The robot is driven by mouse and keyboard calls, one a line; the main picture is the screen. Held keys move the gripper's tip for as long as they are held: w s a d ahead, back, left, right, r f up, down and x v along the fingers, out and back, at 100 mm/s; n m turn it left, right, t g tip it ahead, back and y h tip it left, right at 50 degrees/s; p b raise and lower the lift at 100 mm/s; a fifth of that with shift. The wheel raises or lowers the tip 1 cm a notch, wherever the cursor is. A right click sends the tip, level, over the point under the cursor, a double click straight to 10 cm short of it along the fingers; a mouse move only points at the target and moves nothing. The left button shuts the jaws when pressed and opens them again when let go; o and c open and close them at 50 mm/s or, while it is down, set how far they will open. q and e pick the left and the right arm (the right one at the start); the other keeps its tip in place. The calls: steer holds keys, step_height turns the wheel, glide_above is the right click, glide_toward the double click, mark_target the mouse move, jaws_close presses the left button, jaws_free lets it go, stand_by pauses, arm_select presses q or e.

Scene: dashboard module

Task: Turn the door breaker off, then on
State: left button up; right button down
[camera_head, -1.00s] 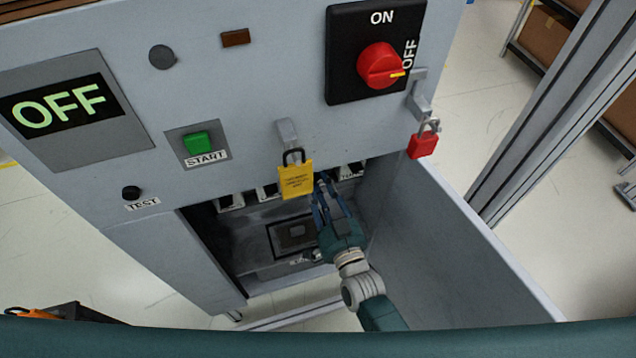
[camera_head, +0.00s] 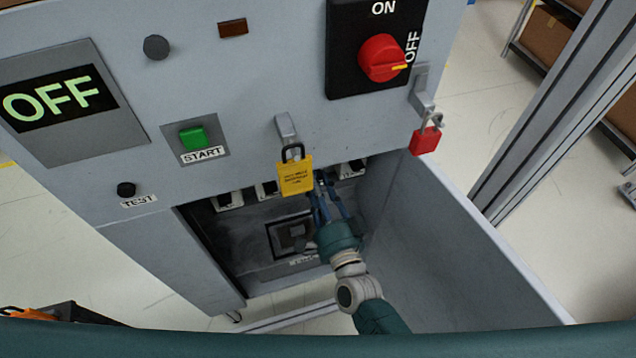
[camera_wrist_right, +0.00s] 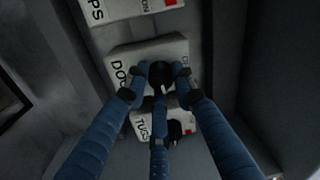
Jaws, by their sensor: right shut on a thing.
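In the right wrist view, the door breaker (camera_wrist_right: 130,58) is a pale block with a label that reads "DOO", the rest hidden by a finger. Its black switch (camera_wrist_right: 160,72) sits between the blue fingers of my right gripper (camera_wrist_right: 157,90), which are closed around it. In the head view, my right gripper (camera_head: 325,192) reaches into the open compartment under the panel, just right of the yellow padlock. The breaker's switch is hidden there. My left gripper is out of view.
Neighbouring breakers show above (camera_wrist_right: 135,8) and below (camera_wrist_right: 150,125) in the wrist view. A yellow padlock (camera_head: 295,179) hangs close to my right gripper. The open compartment door (camera_head: 470,260) is at the right. A red knob (camera_head: 380,58) and OFF display (camera_head: 50,102) are above.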

steer(key=shift+s+a+f+m, duration=0.25)
steer(key=shift+a+f+m, duration=0.05)
steer(key=shift+f, duration=0.15)
steer(key=c, duration=1.5)
jaws_free()
steer(key=shift+o, duration=0.3)
steer(key=shift+r, duration=0.3)
steer(key=v, duration=1.2)
